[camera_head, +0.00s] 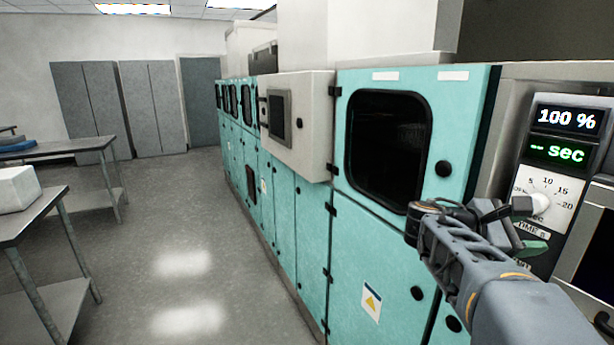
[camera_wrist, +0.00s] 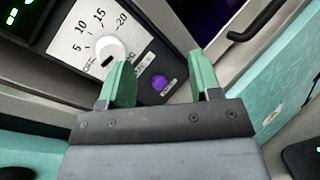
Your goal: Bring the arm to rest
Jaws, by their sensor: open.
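My arm (camera_head: 465,265) reaches in from the lower right in the head view, toward the machine's control panel. My gripper (camera_wrist: 160,88) shows in the wrist view with its two green fingers apart and nothing between them. In the wrist view the left finger overlaps the panel just beside the white timer dial knob (camera_wrist: 109,50); whether they touch I cannot tell. A purple button (camera_wrist: 160,82) shows between the fingers, beyond them. In the head view the gripper is partly hidden behind the wrist, in front of the panel.
Teal machine cabinets (camera_head: 370,250) run along the right side. The panel displays (camera_head: 565,135) read "100 %" and "-- sec". Metal tables (camera_head: 50,225) stand at the left, one bearing a white box (camera_head: 18,190). The floor (camera_head: 185,240) between is clear. Grey lockers (camera_head: 150,105) stand at the back.

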